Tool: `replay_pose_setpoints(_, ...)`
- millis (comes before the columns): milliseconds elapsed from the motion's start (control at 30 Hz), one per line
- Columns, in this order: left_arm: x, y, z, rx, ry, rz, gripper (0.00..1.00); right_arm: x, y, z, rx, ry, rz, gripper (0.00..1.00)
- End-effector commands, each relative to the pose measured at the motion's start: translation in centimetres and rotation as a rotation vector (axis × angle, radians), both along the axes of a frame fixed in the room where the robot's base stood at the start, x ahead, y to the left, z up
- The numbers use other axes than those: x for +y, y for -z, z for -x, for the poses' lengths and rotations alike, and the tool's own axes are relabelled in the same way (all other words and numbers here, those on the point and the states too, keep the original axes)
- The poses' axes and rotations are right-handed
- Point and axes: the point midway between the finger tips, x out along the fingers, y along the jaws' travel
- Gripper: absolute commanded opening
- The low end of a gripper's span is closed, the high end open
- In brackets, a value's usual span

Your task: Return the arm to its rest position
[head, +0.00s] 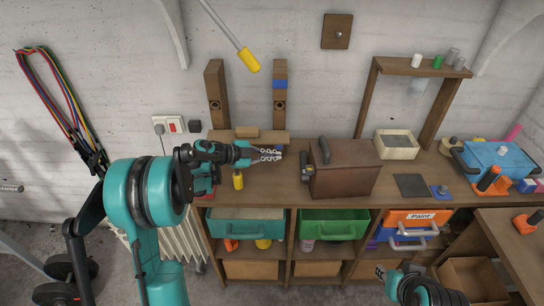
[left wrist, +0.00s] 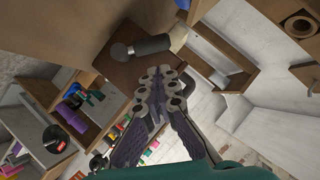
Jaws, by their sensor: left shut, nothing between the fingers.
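My left arm comes in from the left in the head view, and its gripper (head: 277,155) is over the bench top. Its fingers are shut with nothing between them. They point right, toward the brown box (head: 345,170) with a dark handle, and stop a little short of it. In the left wrist view the closed fingers (left wrist: 160,88) fill the middle, with a dark cylindrical handle (left wrist: 150,45) close beyond them.
The wooden bench (head: 275,192) carries a pale tray (head: 397,145), a dark square pad (head: 410,185) and a blue toolbox (head: 495,158). Below are a teal drawer (head: 245,228) and a green drawer (head: 333,225). A yellow-handled tool (head: 248,60) hangs above. Wooden posts stand behind the gripper.

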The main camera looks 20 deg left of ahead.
Motion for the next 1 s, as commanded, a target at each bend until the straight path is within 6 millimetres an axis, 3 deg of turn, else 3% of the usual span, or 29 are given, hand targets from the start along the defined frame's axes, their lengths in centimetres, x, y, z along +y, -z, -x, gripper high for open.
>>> replay_pose_setpoints(267,0.0,-0.1,0.0,-0.002,-0.002,0.001,0.0,0.0,0.0,0.0,0.0,0.0,0.0,0.31)
replay_pose_setpoints(367,-0.4,-1.7,-0.4,-0.04,-0.024,0.019,0.0,0.0,0.0,0.0,0.0,0.0,0.0,0.31)
replay_pose_setpoints(467,-1.1,-6.1,-1.2,-0.142,-0.097,0.069,0.0,0.0,0.1,0.0,0.0,0.0,0.0,0.31)
replay_pose_setpoints(567,-1.4,-13.3,-1.7,-0.287,-0.247,0.158,0.0,0.0,0.1,0.0,0.0,0.0,0.0,0.31)
replay_pose_setpoints(600,-1.1,-16.3,-1.5,-0.341,-0.329,0.201,0.0,0.0,0.1,0.0,0.0,0.0,0.0,0.31)
replay_pose_setpoints(700,0.9,-21.9,-0.1,-0.421,-0.553,0.299,0.0,0.0,0.2,0.0,0.0,0.0,0.0,0.31)
replay_pose_setpoints(767,2.5,-23.7,1.4,-0.426,-0.693,0.349,0.0,0.0,0.3,0.0,0.0,0.0,0.0,0.31)
replay_pose_setpoints(867,5.2,-24.0,4.8,-0.363,-0.922,0.418,0.0,0.0,0.3,0.0,0.0,0.0,0.0,0.31)
replay_pose_setpoints(967,6.8,-21.2,9.3,-0.212,-1.121,0.459,0.0,0.0,0.4,0.0,0.0,0.0,0.0,0.31)
replay_pose_setpoints(1000,7.0,-19.3,11.4,-0.13,-1.189,0.466,0.0,0.0,0.4,0.0,0.0,0.0,0.0,0.31)
